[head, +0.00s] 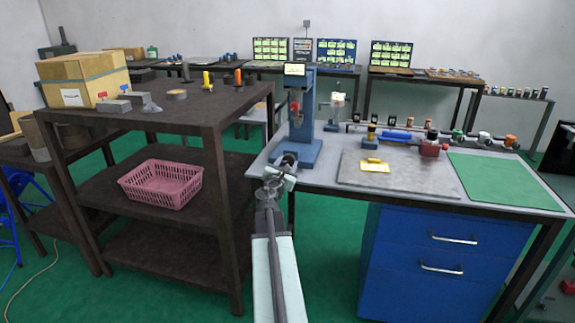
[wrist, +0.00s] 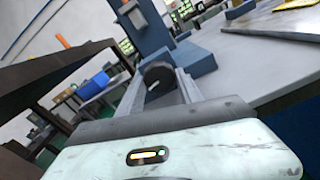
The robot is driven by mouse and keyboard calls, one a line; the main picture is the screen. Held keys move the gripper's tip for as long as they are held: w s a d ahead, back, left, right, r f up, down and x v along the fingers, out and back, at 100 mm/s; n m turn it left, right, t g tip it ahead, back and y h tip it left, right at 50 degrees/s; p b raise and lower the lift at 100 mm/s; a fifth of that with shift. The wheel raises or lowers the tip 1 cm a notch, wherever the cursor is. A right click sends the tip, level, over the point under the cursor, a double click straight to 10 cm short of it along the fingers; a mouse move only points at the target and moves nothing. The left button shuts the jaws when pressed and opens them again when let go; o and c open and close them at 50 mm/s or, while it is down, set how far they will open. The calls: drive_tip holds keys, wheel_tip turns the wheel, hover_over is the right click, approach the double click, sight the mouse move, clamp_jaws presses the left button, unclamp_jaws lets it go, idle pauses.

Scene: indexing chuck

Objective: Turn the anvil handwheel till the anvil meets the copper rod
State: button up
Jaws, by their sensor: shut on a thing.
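My gripper (head: 283,168) reaches the left front of the blue machine (head: 303,125) on the grey bench. In the wrist view my gripper (wrist: 160,80) has one finger on each side of a dark round handwheel (wrist: 157,73) and is shut on it. A pale mark shows on the wheel's face. The blue machine's column (wrist: 147,30) rises behind the wheel, with its base to the right. In the head view the wheel is mostly hidden by my gripper. I cannot make out the anvil or the copper rod, nor whether they touch.
A dark shelf rack (head: 150,118) stands close to the left of my arm, with a pink basket (head: 160,183) on its middle shelf. Right of the machine lie a grey plate (head: 410,182) with a yellow part and a green mat (head: 500,182). A blue drawer cabinet (head: 430,250) stands below.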

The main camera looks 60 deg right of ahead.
drive_tip(key=o, duration=1.4)
drive_tip(key=shift+c, duration=0.2)
drive_tip(key=v, duration=0.7)
drive_tip(key=shift+a, duration=0.35)
drive_tip(key=shift+s, duration=0.1)
